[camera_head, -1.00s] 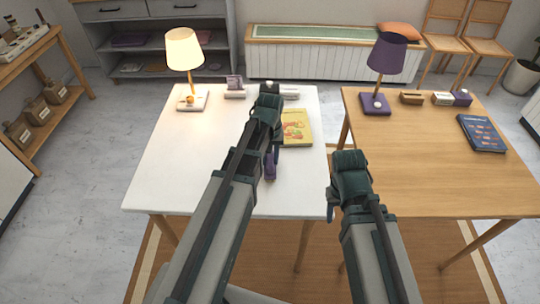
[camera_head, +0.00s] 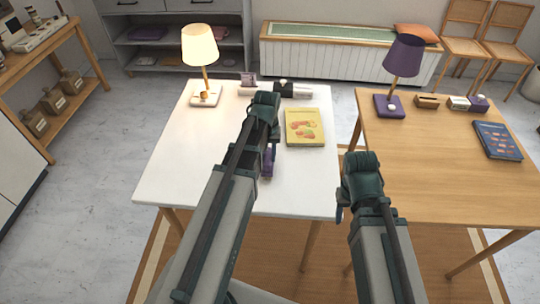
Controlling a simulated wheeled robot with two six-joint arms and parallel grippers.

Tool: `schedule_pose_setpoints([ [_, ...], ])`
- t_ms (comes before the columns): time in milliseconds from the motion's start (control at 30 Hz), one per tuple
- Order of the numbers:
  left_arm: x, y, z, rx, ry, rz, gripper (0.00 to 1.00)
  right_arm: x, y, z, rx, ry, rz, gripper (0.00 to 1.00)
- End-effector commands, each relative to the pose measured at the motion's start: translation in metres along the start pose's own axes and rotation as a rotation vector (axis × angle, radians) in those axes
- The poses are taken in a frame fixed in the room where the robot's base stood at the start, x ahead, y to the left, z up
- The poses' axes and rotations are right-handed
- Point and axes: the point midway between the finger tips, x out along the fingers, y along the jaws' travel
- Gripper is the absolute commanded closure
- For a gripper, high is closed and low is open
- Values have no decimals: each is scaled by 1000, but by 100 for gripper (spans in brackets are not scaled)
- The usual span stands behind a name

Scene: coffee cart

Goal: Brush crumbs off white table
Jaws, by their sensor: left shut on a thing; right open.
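The white table (camera_head: 180,165) stands at the left, ahead of me. My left gripper (camera_head: 268,150) is over its right half, shut on a purple thing (camera_head: 267,163), which looks like a brush handle; my own arm hides much of it. I cannot tell whether it touches the tabletop. I cannot make out any crumbs at this size. My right gripper (camera_head: 342,205) is open and empty, by the gap between the white table and the wooden table.
On the white table are a lit lamp (camera_head: 200,46), a yellow book (camera_head: 305,127) and small items along the back edge. The wooden table (camera_head: 430,180) on the right holds a purple lamp (camera_head: 404,56), a blue book (camera_head: 497,140) and small boxes. The white table's left half is mostly clear.

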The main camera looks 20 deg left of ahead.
Motion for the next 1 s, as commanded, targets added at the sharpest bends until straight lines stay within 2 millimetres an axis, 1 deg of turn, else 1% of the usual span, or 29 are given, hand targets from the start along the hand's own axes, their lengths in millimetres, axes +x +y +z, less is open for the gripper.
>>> schedule_pose_setpoints([
  [400, 3, -34, -2, -2, 1, -1, 100, 3, 0, 0, 0, 0, 0, 50],
  [733, 3, -42, -2, -3, 1, -4, 100, 3, 0, 0, 0, 0, 0, 50],
  [1000, 2, -62, -3, -4, 0, -4, 100, 2, 0, 0, 0, 0, 0, 50],
])
